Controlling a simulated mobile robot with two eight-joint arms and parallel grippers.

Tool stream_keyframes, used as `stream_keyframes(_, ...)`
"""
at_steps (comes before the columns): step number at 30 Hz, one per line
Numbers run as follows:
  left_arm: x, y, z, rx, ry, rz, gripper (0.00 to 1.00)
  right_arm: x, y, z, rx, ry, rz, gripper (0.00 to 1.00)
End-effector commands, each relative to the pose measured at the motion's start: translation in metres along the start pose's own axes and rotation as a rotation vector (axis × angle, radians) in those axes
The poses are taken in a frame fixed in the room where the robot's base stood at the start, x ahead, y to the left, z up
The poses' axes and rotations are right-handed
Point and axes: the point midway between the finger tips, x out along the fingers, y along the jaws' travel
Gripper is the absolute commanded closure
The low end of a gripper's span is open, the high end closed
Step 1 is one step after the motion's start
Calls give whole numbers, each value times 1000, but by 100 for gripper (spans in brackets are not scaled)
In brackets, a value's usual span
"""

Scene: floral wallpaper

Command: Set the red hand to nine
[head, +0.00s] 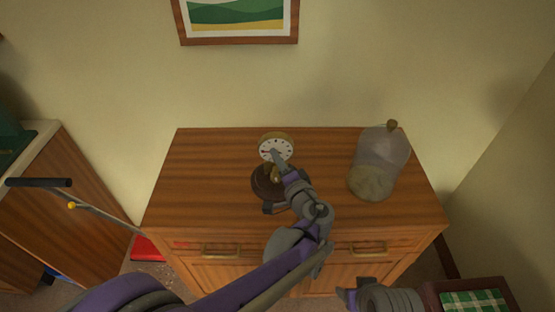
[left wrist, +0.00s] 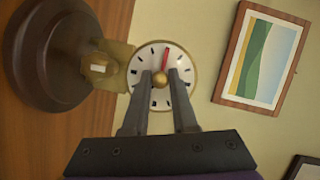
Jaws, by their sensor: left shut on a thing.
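A dial (head: 283,146) with a white face, black marks and a brass rim stands on a round dark brown base (head: 262,185) on the wooden cabinet. In the left wrist view the dial (left wrist: 150,98) appears on its side, its base (left wrist: 60,60) to the left. The thin red hand (left wrist: 166,58) points to the picture's top, which is about nine with the dial upright. My left gripper (head: 280,162) is at the dial face. Its fingers are on either side of the brass knob (left wrist: 160,80) at the centre, shut on it. My right gripper (head: 352,297) is low, away from the dial.
A cloudy glass jar (head: 380,160) with a stopper stands to the right on the cabinet top (head: 210,150). A framed picture (head: 240,41) hangs on the wall behind. The cabinet top left of the dial is clear.

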Motion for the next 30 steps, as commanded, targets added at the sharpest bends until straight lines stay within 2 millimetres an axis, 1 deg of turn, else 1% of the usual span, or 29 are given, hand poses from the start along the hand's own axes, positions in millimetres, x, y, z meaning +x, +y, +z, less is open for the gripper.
stream_keyframes(6,0,-1,-1,1,2,-1,100,0,0,0,0,0,0,37)
stream_keyframes(7,0,-1,-1,1,2,-1,72,0,0,0,0,0,0,37)
stream_keyframes(9,0,-1,-1,0,2,-1,60,0,0,0,0,0,0,37)
stream_keyframes(12,0,0,0,0,1,-1,44,0,0,0,0,0,0,37)
stream_keyframes(20,0,0,0,-1,1,0,44,0,0,0,0,0,0,37)
stream_keyframes(23,-5,0,-1,-1,2,0,44,0,0,0,0,0,0,37)
stream_keyframes(26,-17,0,-1,-1,3,1,44,0,0,0,0,0,0,37)
stream_keyframes(30,-46,0,-2,-2,5,2,44,0,0,0,0,0,0,37)
